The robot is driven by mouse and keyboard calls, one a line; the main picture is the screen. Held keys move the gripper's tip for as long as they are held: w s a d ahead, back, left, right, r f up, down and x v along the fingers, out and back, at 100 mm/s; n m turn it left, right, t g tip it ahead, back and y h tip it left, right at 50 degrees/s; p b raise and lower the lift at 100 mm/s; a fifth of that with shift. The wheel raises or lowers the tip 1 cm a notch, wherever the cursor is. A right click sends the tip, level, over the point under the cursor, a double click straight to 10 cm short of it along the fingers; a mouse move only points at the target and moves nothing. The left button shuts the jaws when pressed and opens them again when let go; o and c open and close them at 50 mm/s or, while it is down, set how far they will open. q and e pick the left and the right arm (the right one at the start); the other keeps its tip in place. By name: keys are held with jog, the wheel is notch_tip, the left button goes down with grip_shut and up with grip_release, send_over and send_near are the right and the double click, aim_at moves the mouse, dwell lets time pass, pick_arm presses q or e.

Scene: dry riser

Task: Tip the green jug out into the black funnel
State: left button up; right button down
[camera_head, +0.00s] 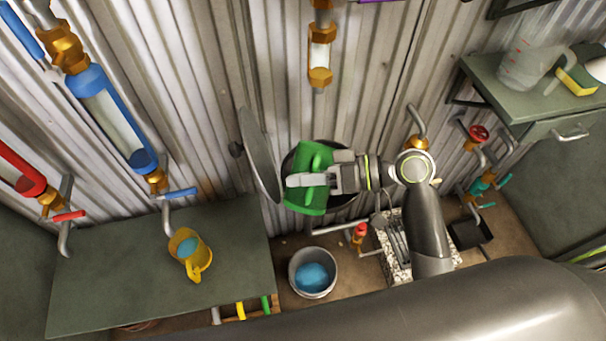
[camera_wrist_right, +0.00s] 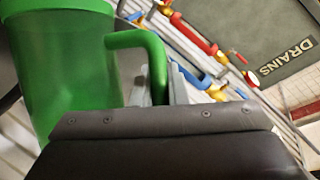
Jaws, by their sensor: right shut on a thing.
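The green jug (camera_head: 312,199) is held by my right gripper (camera_head: 318,180) in the middle of the head view. The fingers are shut on its handle, and the jug fills the left of the right wrist view (camera_wrist_right: 62,70), its handle (camera_wrist_right: 155,55) between the jaws. A dark round opening, which looks like the black funnel (camera_head: 343,203), shows behind and below the jug and is mostly hidden by it. I cannot tell how far the jug is tilted or what it holds. My left gripper is in neither view.
A grey disc-like lid (camera_head: 260,155) stands upright close left of the jug. A bucket with blue liquid (camera_head: 312,292) is on the floor below. A yellow jug (camera_head: 190,258) stands on the left bench (camera_head: 110,290). Pipes and valves line the corrugated wall; a clear jug (camera_head: 525,65) stands at right.

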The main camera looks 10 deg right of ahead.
aim_at(305, 157)
jog(key=shift+w+r, duration=0.1)
jog(key=shift+r, duration=0.3)
jog(key=w+d+m+y+p, duration=0.1)
jog(key=w+m+p, duration=0.1)
jog(key=m, duration=0.1)
jog(key=shift+w+d+f+g+y, duration=0.15)
jog(key=shift+w+d+g+y, duration=0.15)
jog(key=shift+d+y, duration=0.1)
jog(key=shift+w+f+m, duration=0.2)
jog(key=shift+m, duration=0.2)
jog(key=shift+w+d+f+m+y+b, duration=0.3)
jog(key=shift+w+d+m, duration=0.1)
jog(key=shift+w+m, duration=0.15)
jog(key=shift+w+d+f+m+y+b, duration=0.15)
jog(key=shift+w+d+f+m+y, duration=0.2)
jog(key=shift+w+m, duration=0.2)
jog(key=shift+w+d+r+m+y, duration=0.15)
jog(key=shift+w+d+m+y, duration=0.25)
jog(key=shift+w+m, duration=0.3)
jog(key=shift+w+d+r+m+y, duration=0.1)
jog(key=shift+w+d+m+y, duration=0.05)
jog(key=shift+w+d+m, duration=0.4)
jog(key=shift+w+a, duration=0.1)
jog(key=shift+w, duration=0.05)
